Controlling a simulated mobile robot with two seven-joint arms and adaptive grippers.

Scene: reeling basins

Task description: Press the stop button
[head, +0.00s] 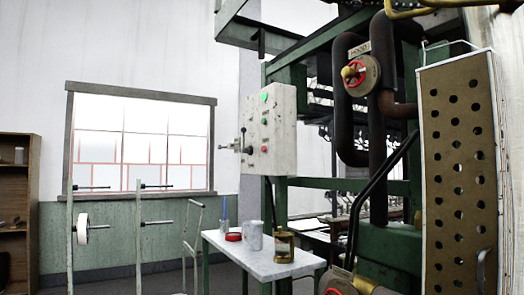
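A pale grey control box (283,118) is mounted on the green machine frame, right of the window. A small red button (264,149) sits low on its face and a green button (264,97) sits near the top. A black lever (242,141) sticks out at the box's left side. Any lettering on the box is too small to read, so I cannot confirm which button is marked stop. Neither of my grippers is in view.
A white table (262,262) below the box holds a red ring (233,237), a grey mug (254,236) and a brass-coloured container (284,247). Dark pipes with a red-wheeled valve (358,73) and a perforated panel (459,170) stand right. Thin metal stands are left.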

